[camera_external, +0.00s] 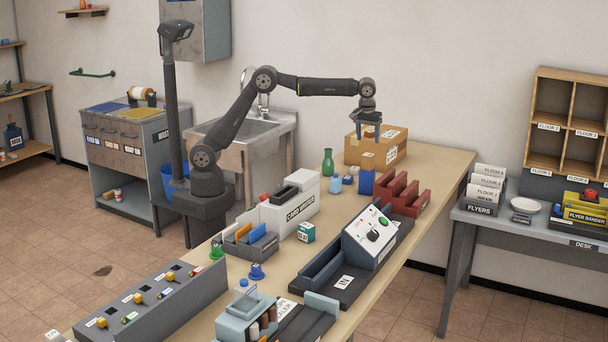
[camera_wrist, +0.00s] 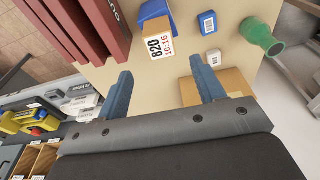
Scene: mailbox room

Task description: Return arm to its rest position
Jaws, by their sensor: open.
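My gripper (camera_external: 368,132) is open and empty. It hangs at the end of my outstretched arm, above the far part of the long wooden table (camera_external: 440,160), near a cardboard box (camera_external: 394,150). In the wrist view, the two blue fingers of my gripper (camera_wrist: 163,88) stand wide apart with table and part of a box between them. In the external view the blue block (camera_external: 366,184) stands on the table below my gripper.
A card printer (camera_external: 290,205), a control console (camera_external: 368,240) and a grey button panel (camera_external: 150,305) crowd the nearer table. Air above is clear.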

